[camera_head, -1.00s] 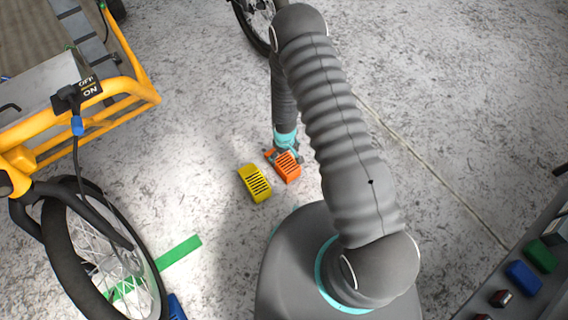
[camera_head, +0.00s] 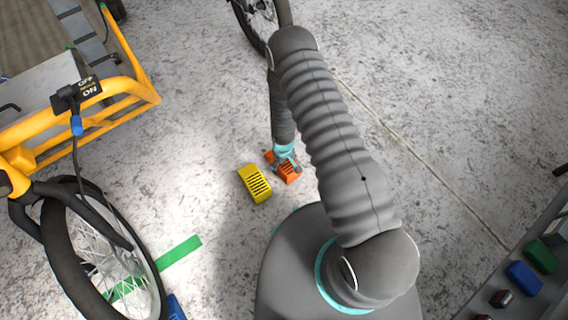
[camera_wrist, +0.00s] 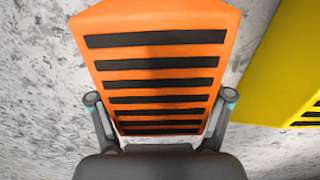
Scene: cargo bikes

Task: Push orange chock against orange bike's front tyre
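The orange chock (camera_head: 289,172), with black slots on its slope, lies on the floor; it fills the middle of the wrist view (camera_wrist: 155,80). My gripper (camera_head: 286,158) is low over it, pointing down. In the wrist view, its two fingers (camera_wrist: 161,98) are spread, one on each side of the chock's narrower end, close to its sides. I cannot tell whether they touch it. The orange-framed bike (camera_head: 130,92) stands at the left. Its tyre (camera_head: 70,265), under a black fork, is at the lower left, well apart from the chock.
A yellow chock (camera_head: 255,184) lies just left of the orange one. A green floor strip (camera_head: 180,251) runs to the tyre, with a blue object (camera_head: 176,308) beside it. Another bike's wheel (camera_head: 262,22) is at the top. A grey tray (camera_head: 500,280) with coloured blocks is at right.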

